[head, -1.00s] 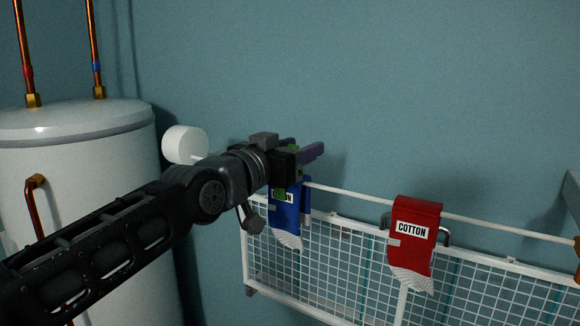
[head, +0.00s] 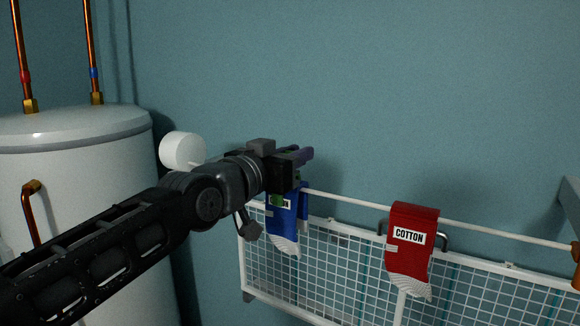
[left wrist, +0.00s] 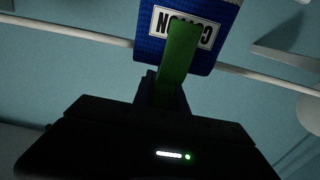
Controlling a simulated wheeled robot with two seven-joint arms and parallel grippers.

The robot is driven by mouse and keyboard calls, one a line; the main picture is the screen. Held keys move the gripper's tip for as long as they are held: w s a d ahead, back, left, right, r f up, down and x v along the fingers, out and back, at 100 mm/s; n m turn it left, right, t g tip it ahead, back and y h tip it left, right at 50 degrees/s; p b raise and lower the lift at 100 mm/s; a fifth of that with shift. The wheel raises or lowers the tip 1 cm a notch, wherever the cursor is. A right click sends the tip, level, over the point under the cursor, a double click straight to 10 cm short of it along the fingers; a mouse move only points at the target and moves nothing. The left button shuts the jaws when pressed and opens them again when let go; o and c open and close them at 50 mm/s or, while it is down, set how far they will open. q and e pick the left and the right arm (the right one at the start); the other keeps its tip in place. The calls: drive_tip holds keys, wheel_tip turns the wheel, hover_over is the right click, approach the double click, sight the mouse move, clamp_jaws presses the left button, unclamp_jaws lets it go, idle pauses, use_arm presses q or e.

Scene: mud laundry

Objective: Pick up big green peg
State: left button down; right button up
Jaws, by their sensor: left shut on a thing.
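The big green peg (left wrist: 178,60) shows in the left wrist view, in front of the blue sock (left wrist: 148,45). My left gripper (head: 303,155) is shut on the peg, just above the rail at the blue sock (head: 284,222) in the head view. In the head view only a small green patch of the peg (head: 278,200) shows below the gripper, over the sock's label. The peg's gripped end is hidden in the dark of the gripper. I cannot tell whether the peg still touches the sock. My right gripper is not in view.
The blue sock and a red sock (head: 411,255) labelled COTTON hang on a white rail (head: 480,228) above a white wire rack (head: 345,265). A white boiler (head: 75,190) with copper pipes stands at the left. The wall space above the rail is clear.

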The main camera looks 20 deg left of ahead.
use_arm(q)
drive_tip(key=shift+r, duration=0.2)
wheel_tip(320, 180, up, 10)
drive_tip(key=shift+f, duration=0.15)
idle(0.4)
drive_tip(key=shift+f, duration=0.1)
idle(0.5)
